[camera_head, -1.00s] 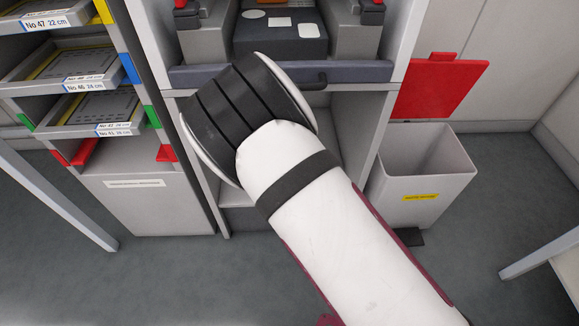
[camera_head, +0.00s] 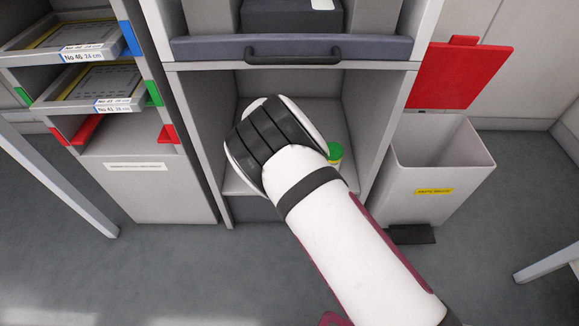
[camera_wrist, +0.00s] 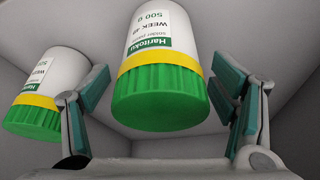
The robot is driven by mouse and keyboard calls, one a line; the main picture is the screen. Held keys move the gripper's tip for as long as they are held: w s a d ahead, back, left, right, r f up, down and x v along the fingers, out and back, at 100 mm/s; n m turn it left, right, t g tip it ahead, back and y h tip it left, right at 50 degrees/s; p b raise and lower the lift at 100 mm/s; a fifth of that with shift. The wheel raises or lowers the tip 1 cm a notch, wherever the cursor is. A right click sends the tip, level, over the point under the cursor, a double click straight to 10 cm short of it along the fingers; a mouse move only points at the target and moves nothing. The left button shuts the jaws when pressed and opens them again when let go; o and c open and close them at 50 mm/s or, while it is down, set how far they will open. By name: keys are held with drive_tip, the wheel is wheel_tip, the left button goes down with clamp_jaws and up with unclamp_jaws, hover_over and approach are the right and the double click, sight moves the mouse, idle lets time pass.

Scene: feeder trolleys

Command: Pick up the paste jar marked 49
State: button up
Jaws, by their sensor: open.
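The wrist view shows two white jars upside down in the picture, with green lids and yellow bands. The paste jar marked WEEK 49 (camera_wrist: 160,65) is in the middle, between the spread fingers of my gripper (camera_wrist: 160,92). The gripper is open and not closed on it. A second jar (camera_wrist: 45,85) is at the left, outside the left finger; its week number is hidden by that finger. In the head view, one green-lidded jar (camera_head: 335,152) shows partly behind my arm in the lower compartment; I cannot tell which one. My gripper is hidden there.
The lower compartment (camera_head: 352,110) has side walls close around my arm and a dark drawer with a handle (camera_head: 295,52) above. A grey bin (camera_head: 437,165) with a raised red lid (camera_head: 460,78) stands at the right. A shelf trolley (camera_head: 130,185) stands at the left.

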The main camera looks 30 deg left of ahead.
drive_tip(key=shift+b+x, duration=0.55)
drive_tip(key=shift+x, duration=0.8)
drive_tip(key=c, duration=1.7)
drive_tip(key=shift+r, duration=0.1)
drive_tip(key=shift+c, duration=0.2)
drive_tip(key=shift+r, duration=0.15)
